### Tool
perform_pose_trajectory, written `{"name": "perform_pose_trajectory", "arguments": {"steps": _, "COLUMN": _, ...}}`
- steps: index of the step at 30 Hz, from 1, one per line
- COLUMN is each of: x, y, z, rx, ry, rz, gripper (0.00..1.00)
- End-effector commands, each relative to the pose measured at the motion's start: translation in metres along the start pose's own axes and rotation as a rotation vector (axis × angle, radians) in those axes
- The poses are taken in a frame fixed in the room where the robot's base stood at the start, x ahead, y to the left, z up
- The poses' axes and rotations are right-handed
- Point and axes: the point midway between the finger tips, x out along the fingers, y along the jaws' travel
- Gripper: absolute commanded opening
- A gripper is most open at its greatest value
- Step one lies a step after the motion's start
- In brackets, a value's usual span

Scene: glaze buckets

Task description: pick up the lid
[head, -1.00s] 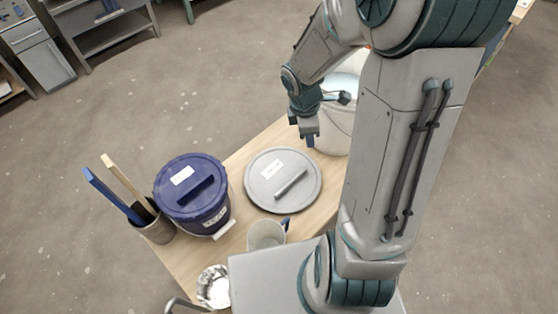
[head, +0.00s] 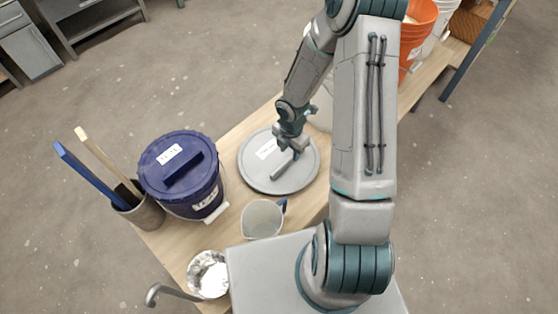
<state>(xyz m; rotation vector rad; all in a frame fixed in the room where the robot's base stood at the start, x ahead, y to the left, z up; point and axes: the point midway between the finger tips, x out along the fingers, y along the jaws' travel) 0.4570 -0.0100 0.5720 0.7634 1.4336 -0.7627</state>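The grey round lid (head: 256,176) lies flat on the wooden table, with a white label and a raised bar handle (head: 284,168). My gripper (head: 292,152) is over the lid at the upper end of the handle, pointing down. The fingers are small and partly overlap the handle in this view, so I cannot tell whether they touch it or are apart or closed. A blue bucket (head: 207,195) with its own blue lid (head: 183,165) stands to the left of the grey lid.
A pitcher (head: 262,220) stands just below the grey lid. A pot of tools (head: 142,210) is at the left, and a bowl of white material (head: 209,274) at the front. A pale bucket, partly hidden by my arm, stands behind; an orange bucket (head: 420,30) is at upper right.

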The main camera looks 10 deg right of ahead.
Motion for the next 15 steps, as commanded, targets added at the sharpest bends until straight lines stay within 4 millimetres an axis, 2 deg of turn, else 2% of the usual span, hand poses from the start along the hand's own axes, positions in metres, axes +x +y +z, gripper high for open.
{"name": "perform_pose_trajectory", "arguments": {"steps": 8, "x": 0.018, "y": 0.002, "z": 0.001, "rx": 0.001, "ry": 0.0, "rz": 0.0, "gripper": 0.37}}
{"name": "perform_pose_trajectory", "arguments": {"steps": 15, "x": 0.055, "y": 0.007, "z": 0.003, "rx": 0.001, "ry": 0.0, "rz": -0.002, "gripper": 0.37}}
